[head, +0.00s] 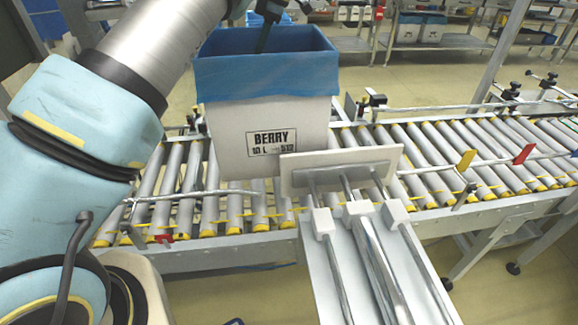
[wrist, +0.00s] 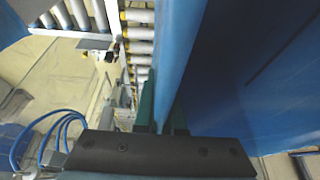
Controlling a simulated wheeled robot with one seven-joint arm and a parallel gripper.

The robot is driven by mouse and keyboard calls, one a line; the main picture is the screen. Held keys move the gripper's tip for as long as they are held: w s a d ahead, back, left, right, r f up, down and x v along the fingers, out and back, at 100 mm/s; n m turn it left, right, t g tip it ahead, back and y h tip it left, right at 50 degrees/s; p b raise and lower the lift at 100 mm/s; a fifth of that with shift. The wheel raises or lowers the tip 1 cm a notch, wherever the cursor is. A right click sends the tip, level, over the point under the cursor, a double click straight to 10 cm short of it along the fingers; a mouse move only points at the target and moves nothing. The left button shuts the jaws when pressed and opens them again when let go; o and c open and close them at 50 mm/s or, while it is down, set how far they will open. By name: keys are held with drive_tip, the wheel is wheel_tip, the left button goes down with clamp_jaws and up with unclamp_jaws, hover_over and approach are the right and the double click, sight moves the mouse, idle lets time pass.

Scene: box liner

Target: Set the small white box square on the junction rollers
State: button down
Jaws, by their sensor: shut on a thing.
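The small white box (head: 235,125) carries a "BERRY 10 L" label and a blue liner (head: 270,80) folded over its rim. In the head view it is over the junction rollers (head: 182,185), upright; I cannot tell whether its base touches them. My gripper (head: 265,38) is at the box's far rim, with a dark finger reaching down inside. In the wrist view my gripper (wrist: 163,110) has one finger on each side of the blue-covered wall (wrist: 182,50) and is shut on it. The box's lower right front is hidden by a plate.
A pusher plate (head: 342,168) on metal rods stands just in front of the box. The roller conveyor (head: 475,150) runs on to the right with side rails, yellow flags and a red flag (head: 524,154). Benches with similar boxes (head: 420,25) stand at the back.

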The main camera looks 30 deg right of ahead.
sight(277, 45)
wheel_tip(277, 45, down, 10)
drive_tip(key=p, duration=0.3)
drive_tip(key=shift+f, duration=0.4)
drive_tip(key=c, duration=1)
unclamp_jaws()
drive_tip(key=b+v, duration=0.2)
drive_tip(key=v, duration=1)
drive_tip(key=shift+s, duration=0.1)
